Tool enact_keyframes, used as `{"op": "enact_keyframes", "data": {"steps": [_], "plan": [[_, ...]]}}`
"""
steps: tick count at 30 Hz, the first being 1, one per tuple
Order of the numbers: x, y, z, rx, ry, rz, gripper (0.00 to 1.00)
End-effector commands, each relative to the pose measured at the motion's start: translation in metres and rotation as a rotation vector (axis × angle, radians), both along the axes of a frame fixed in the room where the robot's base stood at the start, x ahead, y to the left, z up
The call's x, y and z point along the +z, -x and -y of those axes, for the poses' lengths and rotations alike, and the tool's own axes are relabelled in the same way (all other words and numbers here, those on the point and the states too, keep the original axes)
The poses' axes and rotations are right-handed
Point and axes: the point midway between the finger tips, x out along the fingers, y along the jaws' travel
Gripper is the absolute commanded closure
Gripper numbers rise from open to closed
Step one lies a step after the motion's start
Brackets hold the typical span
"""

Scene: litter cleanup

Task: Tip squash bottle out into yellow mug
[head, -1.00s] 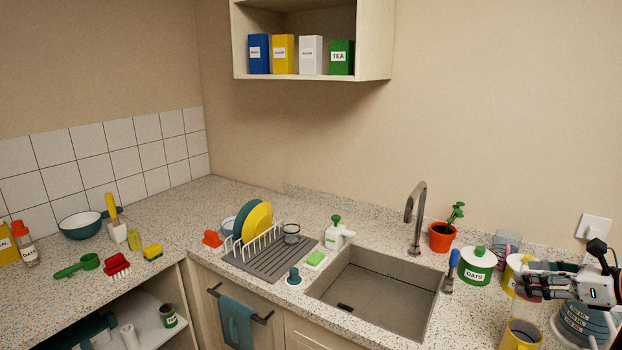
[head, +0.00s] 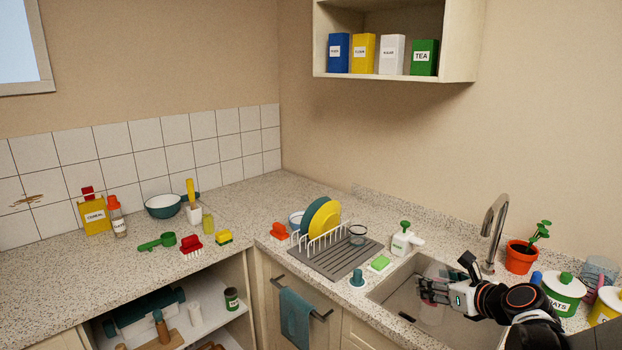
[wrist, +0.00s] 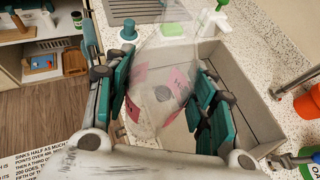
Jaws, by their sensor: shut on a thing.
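My gripper (wrist: 162,95) is over the sink, shut on a clear, creased-looking thing (wrist: 160,62) with pink patches. In the head view my gripper (head: 436,291) reaches in from the right, and the clear thing (head: 430,312) shows faintly against the basin. I cannot tell whether it is a bottle or a bag. A bottle with an orange cap (head: 118,217) stands upright on the far left counter beside a yellow cereal box; its label is too small to read surely, so I cannot confirm it as the squash bottle. No yellow mug is in view now.
The sink (head: 395,291) has a tall tap (head: 493,230) behind it. A dish rack (head: 330,258), spray bottle (head: 402,240) and green sponge (head: 379,263) sit to its left. A plant pot (head: 520,257), OATS canister (head: 562,292) and clear vessel (head: 598,272) stand right.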

Motion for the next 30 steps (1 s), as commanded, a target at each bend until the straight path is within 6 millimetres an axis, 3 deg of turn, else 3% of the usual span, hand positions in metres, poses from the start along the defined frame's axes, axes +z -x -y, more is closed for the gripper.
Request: {"op": "enact_keyframes", "data": {"steps": [1,6,12,30], "plan": [[-0.001,-0.003,-0.022,0.013,0.000,0.000,0.90],[0.000,-0.006,-0.071,0.021,0.000,0.001,0.90],[0.002,-0.006,-0.104,0.027,0.000,0.000,0.90],[0.002,-0.006,-0.111,0.027,0.000,0.000,0.90]]}}
